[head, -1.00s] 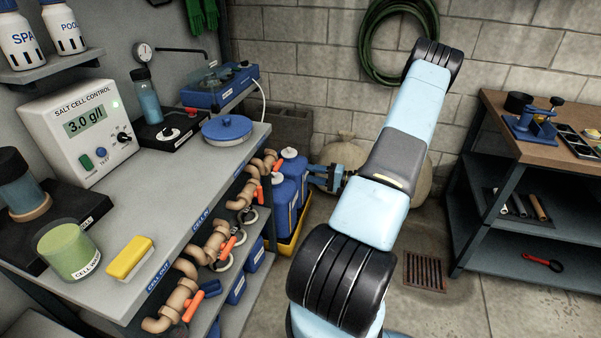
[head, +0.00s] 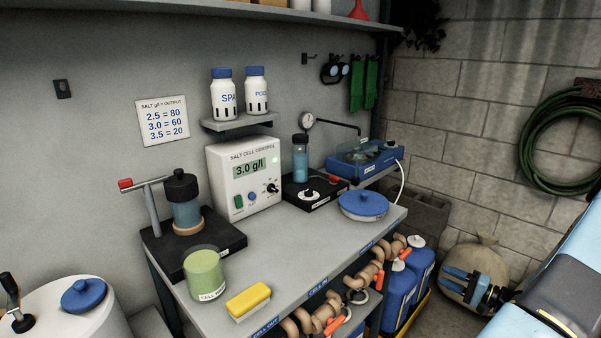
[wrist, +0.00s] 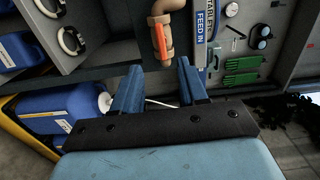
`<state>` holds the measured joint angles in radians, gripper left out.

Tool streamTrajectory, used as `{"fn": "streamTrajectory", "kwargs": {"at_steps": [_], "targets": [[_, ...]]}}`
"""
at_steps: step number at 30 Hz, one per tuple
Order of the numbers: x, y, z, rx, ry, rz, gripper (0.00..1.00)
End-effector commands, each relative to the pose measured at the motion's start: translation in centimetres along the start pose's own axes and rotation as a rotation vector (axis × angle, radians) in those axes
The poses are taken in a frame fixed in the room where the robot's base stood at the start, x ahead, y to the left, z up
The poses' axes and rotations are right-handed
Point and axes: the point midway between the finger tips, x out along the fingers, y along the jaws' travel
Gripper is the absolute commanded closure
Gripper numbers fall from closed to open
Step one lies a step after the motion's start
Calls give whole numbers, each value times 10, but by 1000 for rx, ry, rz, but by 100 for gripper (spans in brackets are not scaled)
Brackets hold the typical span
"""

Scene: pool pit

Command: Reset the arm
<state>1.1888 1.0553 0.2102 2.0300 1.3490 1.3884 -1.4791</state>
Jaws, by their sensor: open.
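My gripper (head: 466,284) shows at the lower right of the head view, to the right of the workbench and in front of a tan sack. Its blue fingers are apart with nothing between them. In the wrist view my gripper (wrist: 156,88) also has its two blue fingers spread and empty. Beyond them are the bench side, a tan pipe (wrist: 163,42) with an orange handle, and a blue jug (wrist: 50,112). Part of my light-blue arm fills the right edge of the head view.
The workbench (head: 290,290) carries the salt cell control box (head: 243,178), a green cup (head: 205,272), a yellow sponge (head: 248,299) and a blue lid (head: 364,202). Blue jugs (head: 398,297) stand beside its right end, close to my gripper. A coiled green hose (head: 535,165) hangs on the block wall.

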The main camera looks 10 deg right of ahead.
Motion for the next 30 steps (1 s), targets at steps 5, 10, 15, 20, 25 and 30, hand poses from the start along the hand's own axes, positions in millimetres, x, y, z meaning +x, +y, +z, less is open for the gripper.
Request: {"fn": "streamTrajectory", "kwargs": {"at_steps": [5, 10, 15, 20, 25, 30], "targets": [[25, -37, 14, -10, -130, 72, 57], [51, -77, 38, -20, -274, 172, 57], [72, -114, 64, -39, -399, 282, 57], [88, -147, 91, -66, -500, 393, 57], [101, -180, 121, -106, -587, 515, 57], [109, -210, 152, -158, -653, 638, 57]]}}
